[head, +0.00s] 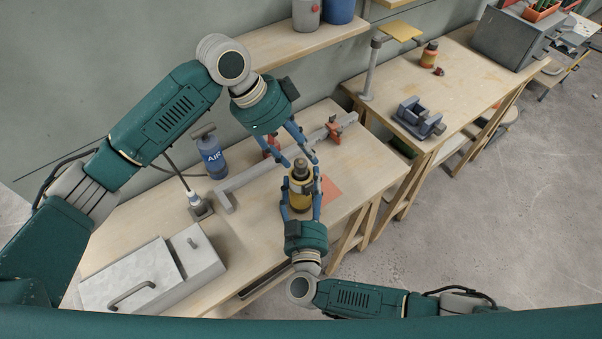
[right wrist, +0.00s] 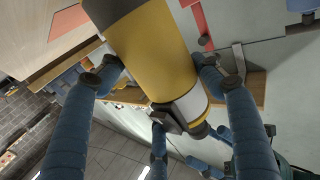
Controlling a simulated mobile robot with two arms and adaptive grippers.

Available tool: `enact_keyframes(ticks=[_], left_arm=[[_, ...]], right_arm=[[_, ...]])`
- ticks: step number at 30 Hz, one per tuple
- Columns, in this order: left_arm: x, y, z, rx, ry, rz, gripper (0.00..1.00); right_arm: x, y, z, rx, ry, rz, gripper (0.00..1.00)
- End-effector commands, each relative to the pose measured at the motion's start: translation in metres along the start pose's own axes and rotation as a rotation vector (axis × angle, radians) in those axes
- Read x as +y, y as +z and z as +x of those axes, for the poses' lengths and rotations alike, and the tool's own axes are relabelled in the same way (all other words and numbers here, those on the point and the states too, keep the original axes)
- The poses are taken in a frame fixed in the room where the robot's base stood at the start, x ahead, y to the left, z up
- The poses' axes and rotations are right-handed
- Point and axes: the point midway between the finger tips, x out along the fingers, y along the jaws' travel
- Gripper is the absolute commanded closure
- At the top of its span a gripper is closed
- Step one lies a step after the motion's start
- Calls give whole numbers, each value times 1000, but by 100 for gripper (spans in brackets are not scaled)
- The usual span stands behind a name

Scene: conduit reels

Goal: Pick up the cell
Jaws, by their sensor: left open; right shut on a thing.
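The cell (head: 300,190) is a yellow cylinder with dark ends, held above the near bench. My right gripper (head: 301,198) comes from below in the head view and is shut on its sides. In the right wrist view, the cell (right wrist: 155,48) fills the space between my two blue fingers and shows a pale band near its lower end. My left gripper (head: 301,160) is open, with its fingertips close around the cell's top end. Its blue fingers also show at the bottom of the right wrist view. I cannot tell whether they touch the cell.
The near bench (head: 140,220) holds a blue AIR bottle (head: 211,157), a grey metal box (head: 135,277), a long grey bar (head: 262,172) and an orange-red patch (head: 331,191).

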Motion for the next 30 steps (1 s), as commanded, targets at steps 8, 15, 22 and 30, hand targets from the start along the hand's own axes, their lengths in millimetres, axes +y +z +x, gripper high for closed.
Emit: enact_keyframes(ticks=[8,15,22,30], left_arm=[[-18,-21,-43,-205,188,327,50],[-18,-19,-48,-257,244,400,50],[-10,-8,-11,-256,242,400,50],[-5,0,10,-255,241,398,50]], right_arm=[[2,2,0,-2,2,-2,71],[2,2,0,-3,3,-2,71],[1,2,0,-3,2,-2,71],[1,2,0,-3,1,-1,71]])
